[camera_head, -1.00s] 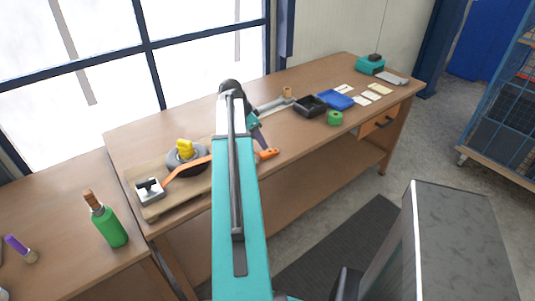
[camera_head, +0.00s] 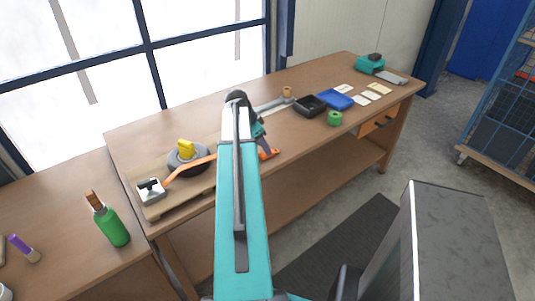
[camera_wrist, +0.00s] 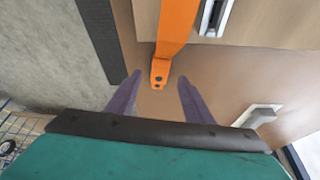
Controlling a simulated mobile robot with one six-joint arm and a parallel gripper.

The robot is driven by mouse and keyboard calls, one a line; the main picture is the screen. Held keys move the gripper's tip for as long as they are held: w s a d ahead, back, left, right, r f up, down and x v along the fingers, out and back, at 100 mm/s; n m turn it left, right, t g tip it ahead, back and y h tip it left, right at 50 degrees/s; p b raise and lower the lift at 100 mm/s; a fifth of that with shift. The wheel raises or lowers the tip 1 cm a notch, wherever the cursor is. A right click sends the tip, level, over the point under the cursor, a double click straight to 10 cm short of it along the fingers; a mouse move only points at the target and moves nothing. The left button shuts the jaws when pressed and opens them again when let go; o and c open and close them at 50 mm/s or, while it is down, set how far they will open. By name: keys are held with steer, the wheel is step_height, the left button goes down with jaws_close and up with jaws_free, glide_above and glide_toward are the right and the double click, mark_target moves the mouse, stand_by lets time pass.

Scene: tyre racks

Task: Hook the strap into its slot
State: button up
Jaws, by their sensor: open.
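The orange strap (camera_head: 195,164) lies on the wooden bench, running from a metal fitting (camera_head: 151,190) on a board at the left toward my arm. My gripper (camera_wrist: 157,88) is open, with a gap on both sides of the strap end. A metal piece with a dark slot (camera_wrist: 213,17) is at the upper right there.
A grey round part with a yellow top (camera_head: 186,153) sits on the board (camera_head: 155,209). A black tray (camera_head: 310,106), a blue tray (camera_head: 336,99) and a green roll (camera_head: 335,118) are farther right on the bench. A green bottle (camera_head: 111,227) stands at the left.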

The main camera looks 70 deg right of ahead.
steer(key=shift+p+x, duration=0.65)
steer(key=shift+x, duration=1.25)
steer(key=shift+c, duration=0.4)
steer(key=c, duration=1.1)
